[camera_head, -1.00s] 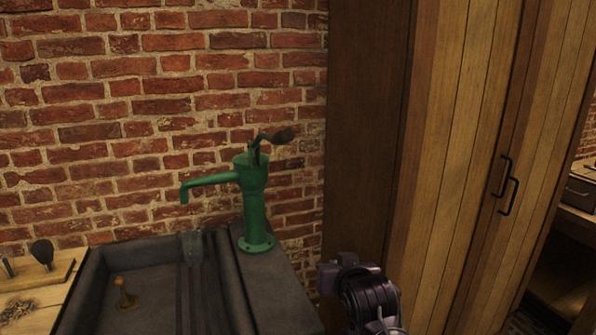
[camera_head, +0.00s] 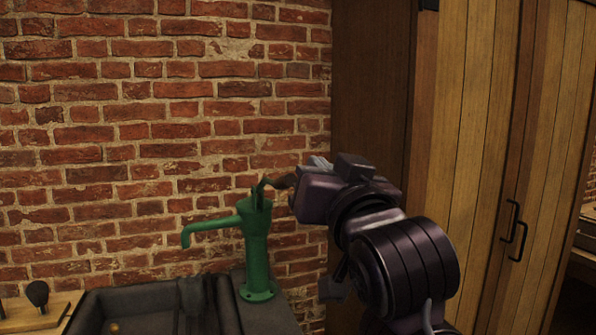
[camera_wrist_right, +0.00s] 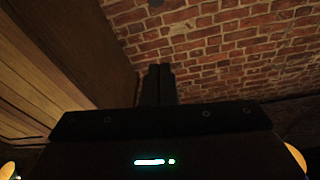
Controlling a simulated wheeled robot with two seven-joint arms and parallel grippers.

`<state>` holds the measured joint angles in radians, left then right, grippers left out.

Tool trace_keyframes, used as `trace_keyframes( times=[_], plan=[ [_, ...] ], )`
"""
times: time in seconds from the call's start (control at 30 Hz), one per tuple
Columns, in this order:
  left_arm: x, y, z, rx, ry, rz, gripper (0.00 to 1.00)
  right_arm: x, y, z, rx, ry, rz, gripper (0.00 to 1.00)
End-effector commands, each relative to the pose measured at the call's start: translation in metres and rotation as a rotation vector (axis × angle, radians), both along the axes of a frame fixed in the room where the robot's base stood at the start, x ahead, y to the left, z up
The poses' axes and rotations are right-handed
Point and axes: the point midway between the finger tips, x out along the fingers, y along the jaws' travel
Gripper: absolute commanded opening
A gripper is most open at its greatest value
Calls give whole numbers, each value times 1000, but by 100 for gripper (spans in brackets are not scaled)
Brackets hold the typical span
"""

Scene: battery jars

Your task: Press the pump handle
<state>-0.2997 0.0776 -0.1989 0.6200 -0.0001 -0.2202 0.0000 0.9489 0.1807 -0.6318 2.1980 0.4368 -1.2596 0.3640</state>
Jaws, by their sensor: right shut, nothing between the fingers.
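The green pump (camera_head: 256,250) stands upright on the dark ledge beside the sink, its spout pointing left. Its handle (camera_head: 268,182) rises from the top and slopes up to the right, ending in a brown grip (camera_head: 286,181). My right gripper (camera_head: 320,163) is beside the handle, at about its height, and partly covers the end of the grip. I cannot tell whether they touch. In the right wrist view the two dark fingers (camera_wrist_right: 158,72) are closed together and empty, with brick wall beyond; the pump is not visible there. My left gripper is not in view.
A dark sink (camera_head: 140,300) lies left of the pump. A wooden board (camera_head: 40,311) with a dark knob sits at the far left. The brick wall (camera_head: 130,130) is close behind the pump. A tall wooden cabinet (camera_head: 465,130) stands to the right.

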Motion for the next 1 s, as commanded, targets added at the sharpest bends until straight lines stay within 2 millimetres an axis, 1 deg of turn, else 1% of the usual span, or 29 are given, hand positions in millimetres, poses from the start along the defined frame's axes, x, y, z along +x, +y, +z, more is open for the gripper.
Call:
trace_keyframes(
  times=[0.17, 0.27, 0.6, 0.67, 0.7, 0.8, 0.9, 1.0],
  plan=[
    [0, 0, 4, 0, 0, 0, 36, 6, 1, 3, 2, 2, 0, 0],
    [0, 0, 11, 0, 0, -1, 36, 19, 5, 6, 0, 4, -1, 0],
    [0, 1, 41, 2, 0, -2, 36, 87, 22, 21, -2, 3, -2, 0],
    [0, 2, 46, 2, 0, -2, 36, 98, 24, 23, 0, 4, -1, 0],
    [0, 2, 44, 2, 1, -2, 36, 97, 25, 11, -4, 4, -2, 0],
    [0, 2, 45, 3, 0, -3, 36, 92, 27, -4, -5, 2, -1, 0],
    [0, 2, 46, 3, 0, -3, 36, 90, 29, -14, -2, 2, -1, 0],
    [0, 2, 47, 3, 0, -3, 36, 89, 30, -19, -2, 0, 0, 0]
  ],
)
